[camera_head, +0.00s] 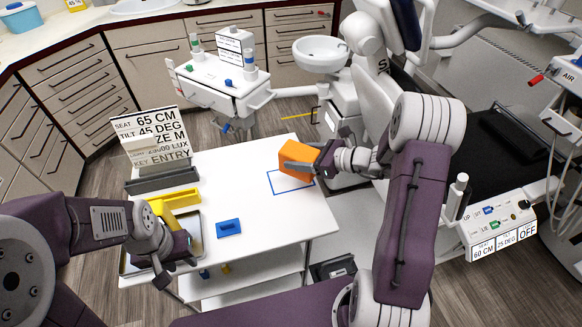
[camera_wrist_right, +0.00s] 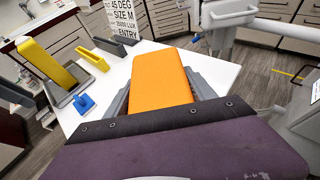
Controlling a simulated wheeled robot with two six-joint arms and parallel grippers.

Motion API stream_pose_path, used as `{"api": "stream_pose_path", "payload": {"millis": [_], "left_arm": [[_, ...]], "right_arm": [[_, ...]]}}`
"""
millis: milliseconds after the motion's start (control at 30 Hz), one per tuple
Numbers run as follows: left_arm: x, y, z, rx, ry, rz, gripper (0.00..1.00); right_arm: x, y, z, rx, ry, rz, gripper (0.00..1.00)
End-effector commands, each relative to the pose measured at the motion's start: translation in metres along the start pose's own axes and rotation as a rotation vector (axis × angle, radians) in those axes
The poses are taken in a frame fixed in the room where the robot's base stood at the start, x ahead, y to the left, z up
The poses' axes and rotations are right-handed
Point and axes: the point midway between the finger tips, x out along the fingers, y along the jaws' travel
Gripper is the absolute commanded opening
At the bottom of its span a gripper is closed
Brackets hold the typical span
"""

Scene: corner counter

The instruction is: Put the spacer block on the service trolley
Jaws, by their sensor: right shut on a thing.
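The orange spacer block (camera_head: 294,156) is held in my right gripper (camera_head: 312,162), which is shut on it. The block is over the white top of the service trolley (camera_head: 235,180), above the far part of a blue outlined rectangle (camera_head: 290,183). I cannot tell whether it touches the surface. In the right wrist view the block (camera_wrist_right: 160,80) lies between the grey fingers, its broad face towards the camera. My left gripper (camera_head: 172,270) is empty and looks open, with its fingers apart near the trolley's front left corner, in front of a grey tray.
Yellow pieces (camera_head: 175,200) stand in and beside the tray at the trolley's left. A small blue block (camera_head: 228,227) lies right of them. Sign cards (camera_head: 150,135) stand at the back left. A white dental unit (camera_head: 222,85) and the chair (camera_head: 372,95) are behind. The trolley's middle is clear.

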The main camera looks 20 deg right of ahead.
Motion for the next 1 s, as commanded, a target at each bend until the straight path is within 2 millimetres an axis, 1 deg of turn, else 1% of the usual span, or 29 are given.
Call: {"api": "stream_pose_path", "payload": {"millis": [33,100,200,367,433,500,600,867,1000], "left_arm": [[0.001,0.0,0.0,0.0,0.0,0.0,0.36],[0.002,0.0,0.0,0.0,0.0,0.0,0.36],[0.002,0.0,0.0,0.0,0.0,0.0,0.36],[0.002,0.0,0.0,0.0,0.0,0.0,0.36],[0.004,0.0,0.0,0.0,0.0,0.0,0.36],[0.005,0.0,0.001,0.0,0.0,0.0,0.36],[0.006,0.0,0.001,0.0,0.0,0.0,0.36],[0.006,0.0,0.001,0.0,0.0,0.0,0.36],[0.011,0.0,0.001,0.0,0.0,0.0,0.36]], "right_arm": [[0.012,0.0,-0.003,0.0,0.001,0.004,0.21],[0.024,-0.002,-0.004,0.0,0.0,0.003,0.21],[0.035,-0.003,-0.005,0.0,0.0,0.001,0.21],[0.038,-0.004,-0.006,0.0,0.0,-0.001,0.21],[0.042,-0.003,-0.015,0.003,0.001,0.001,0.21],[0.047,-0.003,-0.029,0.005,0.002,0.0,0.21],[0.052,-0.003,-0.041,0.003,0.001,0.0,0.21],[0.053,-0.004,-0.043,-0.001,0.0,-0.001,0.21],[0.055,-0.004,-0.048,0.0,0.0,-0.001,0.21]]}}
